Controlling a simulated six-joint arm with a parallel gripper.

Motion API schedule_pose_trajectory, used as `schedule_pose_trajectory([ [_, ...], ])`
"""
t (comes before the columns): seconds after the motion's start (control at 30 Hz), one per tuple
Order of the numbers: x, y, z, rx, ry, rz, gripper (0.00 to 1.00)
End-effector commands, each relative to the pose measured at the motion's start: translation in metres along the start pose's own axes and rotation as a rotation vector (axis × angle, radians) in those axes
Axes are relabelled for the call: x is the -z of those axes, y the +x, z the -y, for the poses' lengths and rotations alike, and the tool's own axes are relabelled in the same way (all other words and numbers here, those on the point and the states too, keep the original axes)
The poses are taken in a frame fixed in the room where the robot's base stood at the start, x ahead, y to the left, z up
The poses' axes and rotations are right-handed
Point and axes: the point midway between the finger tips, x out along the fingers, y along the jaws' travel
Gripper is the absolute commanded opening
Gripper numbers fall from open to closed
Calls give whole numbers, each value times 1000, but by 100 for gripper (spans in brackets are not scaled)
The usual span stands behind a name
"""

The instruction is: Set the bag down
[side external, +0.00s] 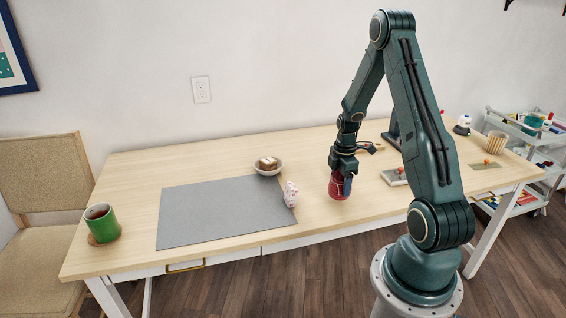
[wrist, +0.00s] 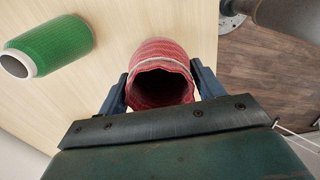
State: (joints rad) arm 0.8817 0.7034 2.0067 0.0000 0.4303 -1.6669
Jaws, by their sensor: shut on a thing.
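The red bag (side external: 337,187) hangs below my gripper (side external: 342,168) over the right part of the table, right of the grey mat. In the wrist view the red bag (wrist: 158,60) has a gathered, open mouth facing the camera and a pale string around its neck. The two dark blue fingers of my gripper (wrist: 162,82) press on either side of it, so it is shut on the bag. The bag looks upright. Its underside is close to the tabletop (side external: 300,228), but I cannot tell whether it touches.
A small white patterned item (side external: 290,194) stands at the mat's (side external: 215,212) right edge. A bowl (side external: 268,172) stands behind, a green mug (side external: 102,225) far left. The mat is clear.

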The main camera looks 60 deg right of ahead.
Motion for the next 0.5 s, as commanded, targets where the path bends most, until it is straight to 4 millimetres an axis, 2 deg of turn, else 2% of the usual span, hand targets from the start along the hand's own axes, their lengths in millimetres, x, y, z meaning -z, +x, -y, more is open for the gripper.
schedule_pose_trajectory([
  [0.23, 0, 26, 1, 3, 0, 0, 45],
  [0.5, 0, 30, 0, 1, 0, 0, 45],
])
